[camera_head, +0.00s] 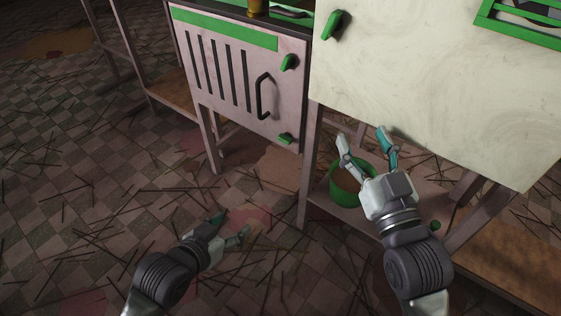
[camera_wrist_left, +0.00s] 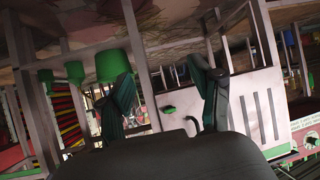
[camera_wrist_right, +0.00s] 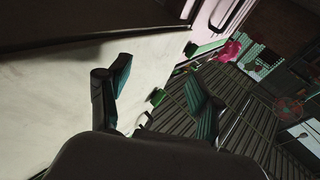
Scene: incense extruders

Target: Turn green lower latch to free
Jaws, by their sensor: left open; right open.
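The green lower latch (camera_head: 286,139) sits at the lower right corner of a pale pink slotted door (camera_head: 225,88). A green upper latch (camera_head: 289,62) and a dark bar handle (camera_head: 263,95) are above it. In the left wrist view a green latch (camera_wrist_left: 168,110) shows on the pale door; I cannot tell which one. My left gripper (camera_head: 230,228) is open and empty, below and left of the lower latch, apart from it. My right gripper (camera_head: 363,138) is open and empty, to the right of the latch, in front of the cream panel's lower edge.
A large cream panel (camera_head: 430,85) with a green knob (camera_head: 334,25) fills the right. A green bucket (camera_head: 343,195) stands on a low shelf behind my right gripper. Table legs stand near the latch.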

